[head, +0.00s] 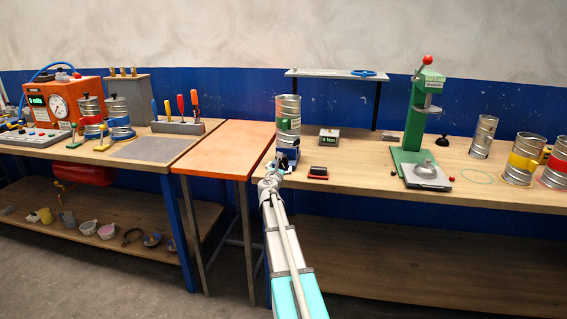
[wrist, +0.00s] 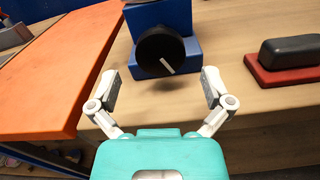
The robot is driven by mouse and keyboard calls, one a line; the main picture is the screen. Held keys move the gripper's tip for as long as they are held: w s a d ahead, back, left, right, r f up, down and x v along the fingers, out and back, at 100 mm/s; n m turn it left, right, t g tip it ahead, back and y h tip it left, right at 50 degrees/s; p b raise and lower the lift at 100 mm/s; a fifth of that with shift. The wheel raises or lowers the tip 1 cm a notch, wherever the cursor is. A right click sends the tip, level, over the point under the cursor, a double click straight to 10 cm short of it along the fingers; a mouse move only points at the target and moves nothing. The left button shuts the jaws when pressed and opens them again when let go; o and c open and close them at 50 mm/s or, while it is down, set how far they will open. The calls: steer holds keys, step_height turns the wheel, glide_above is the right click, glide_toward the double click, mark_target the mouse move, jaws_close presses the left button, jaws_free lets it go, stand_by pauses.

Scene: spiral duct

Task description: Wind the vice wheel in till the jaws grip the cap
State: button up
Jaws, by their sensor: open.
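The vice wheel (wrist: 160,52) is a round black knob with a white line on its face, on the front of the blue vice (wrist: 194,58). In the head view the vice (head: 291,151) stands near the left end of the right bench, under a silver spiral duct piece (head: 288,107) with a green band. I cannot make out the cap or the jaws; the wrist view cuts off above the vice. My gripper (wrist: 160,88) is open and empty, its two fingers spread to left and right, short of the wheel and apart from it. In the head view my gripper (head: 273,168) is small and partly merged with the vice.
An orange table (wrist: 62,65) adjoins on the left. A black block on a red base (wrist: 290,60) lies to the right. A small grey display box (head: 329,137) and a green press (head: 415,125) stand farther right. Bare wood lies in front of the wheel.

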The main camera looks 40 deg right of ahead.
mark_target(282, 162)
steer(key=shift+x, duration=2.2)
steer(key=shift+a, duration=0.1)
steer(key=c, duration=1)
steer(key=shift+c, duration=0.2)
steer(key=shift+m, duration=2.3)
